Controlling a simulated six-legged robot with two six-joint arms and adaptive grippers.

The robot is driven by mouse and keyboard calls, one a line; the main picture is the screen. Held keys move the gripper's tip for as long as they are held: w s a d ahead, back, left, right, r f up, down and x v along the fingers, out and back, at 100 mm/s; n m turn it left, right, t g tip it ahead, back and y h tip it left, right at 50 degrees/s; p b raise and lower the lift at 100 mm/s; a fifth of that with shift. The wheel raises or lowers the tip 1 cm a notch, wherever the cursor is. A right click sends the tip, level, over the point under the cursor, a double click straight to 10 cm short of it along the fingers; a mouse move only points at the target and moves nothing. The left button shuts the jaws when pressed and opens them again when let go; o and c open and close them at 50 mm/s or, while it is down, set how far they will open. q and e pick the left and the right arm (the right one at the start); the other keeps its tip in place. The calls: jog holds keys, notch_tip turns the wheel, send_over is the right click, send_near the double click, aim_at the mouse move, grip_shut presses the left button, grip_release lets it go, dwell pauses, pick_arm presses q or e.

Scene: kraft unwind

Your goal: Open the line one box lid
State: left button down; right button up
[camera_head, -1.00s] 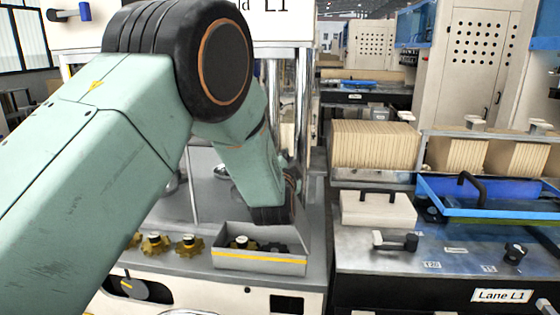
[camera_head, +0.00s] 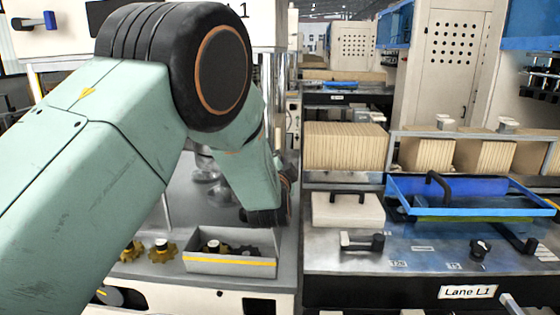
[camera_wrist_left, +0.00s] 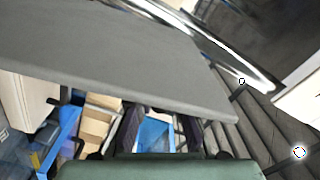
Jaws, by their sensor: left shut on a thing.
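My left gripper (camera_head: 265,215) hangs low over the grey deck, just behind the right part of a small grey tray with a yellow stripe (camera_head: 210,263). My own arm partly hides it. In the left wrist view its two dark fingers (camera_wrist_left: 160,130) point toward the edge of a flat grey panel (camera_wrist_left: 120,55). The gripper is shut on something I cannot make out. A cream lid-like block with a black handle (camera_head: 348,213) lies on the Lane L1 table to the right, apart from the gripper. I cannot tell which thing is the line one box lid. My right gripper is not in view.
Yellow gears (camera_head: 162,251) stand left of the grey tray, and dark ones lie in it. The Lane L1 table (camera_head: 440,262) carries a blue tray (camera_head: 480,212) and small levers. Brown carton stacks (camera_head: 345,148) stand behind. My arm covers the left side.

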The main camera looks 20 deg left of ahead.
pick_arm(q)
jog(key=shift+s+a+f, duration=0.1)
jog(key=shift+a, duration=0.25)
jog(key=c, duration=1.7)
grip_release()
jog(key=o, duration=0.3)
jog(key=shift+w+d, duration=0.2)
jog(key=shift+d, duration=0.1)
jog(key=shift+o, duration=0.2)
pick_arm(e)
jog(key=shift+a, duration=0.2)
pick_arm(q)
jog(key=shift+a, duration=0.1)
jog(key=shift+s+a, duration=0.1)
jog(key=shift+s, duration=0.05)
jog(key=v, duration=0.7)
jog(key=shift+s, duration=0.2)
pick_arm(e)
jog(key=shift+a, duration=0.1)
